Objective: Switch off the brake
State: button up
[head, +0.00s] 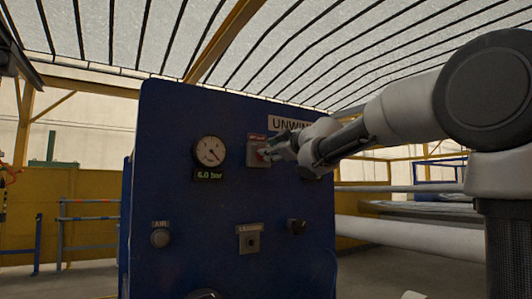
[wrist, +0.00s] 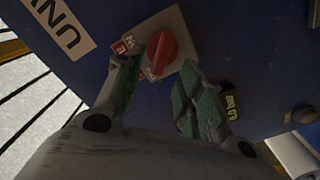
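A red rotary knob (wrist: 162,53) sits on a light grey switch plate (wrist: 178,24) on a blue panel. Red labels lie beside the knob, and their words are too small to read. In the head view the plate (head: 254,158) is at the panel's upper middle, partly hidden by my gripper (head: 280,149). In the wrist view my gripper (wrist: 160,68) is open, its green-padded fingertips on either side of the red knob. I cannot tell whether they touch it. No label that I can read says brake.
The blue panel (head: 205,215) also carries a pressure gauge (head: 208,151), a 6.0 bar display (head: 208,175), an AIR button (head: 160,238), a grey switch (head: 249,240) and a black knob (head: 296,226). A pale roller (head: 410,238) lies to the right.

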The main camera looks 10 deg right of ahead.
jog(key=v, duration=0.7)
jog(key=shift+s, duration=0.3)
jog(key=shift+d, duration=0.15)
jog(key=s+d+f+m+g+h, duration=0.3)
jog(key=d+f+m+h, duration=0.1)
jog(key=d+f, duration=0.4)
jog(key=s+d+f+m+g+h, duration=0.2)
jog(key=s+d+f+m+h, duration=0.15)
jog(key=d+f, duration=0.45)
jog(key=s+a+f+m+g+y, duration=0.1)
jog(key=s+f+g, duration=0.3)
jog(key=s+f, duration=0.7)
jog(key=s+a+f+m+g+y, duration=0.1)
jog(key=s+a+f+m+g, duration=0.2)
jog(key=s+f, duration=0.8)
jog(key=s+m+g, duration=0.1)
jog(key=s, duration=0.2)
jog(key=shift+s+a+f, duration=0.3)
jog(key=shift+a+f, duration=0.05)
jog(key=shift+a, duration=0.05)
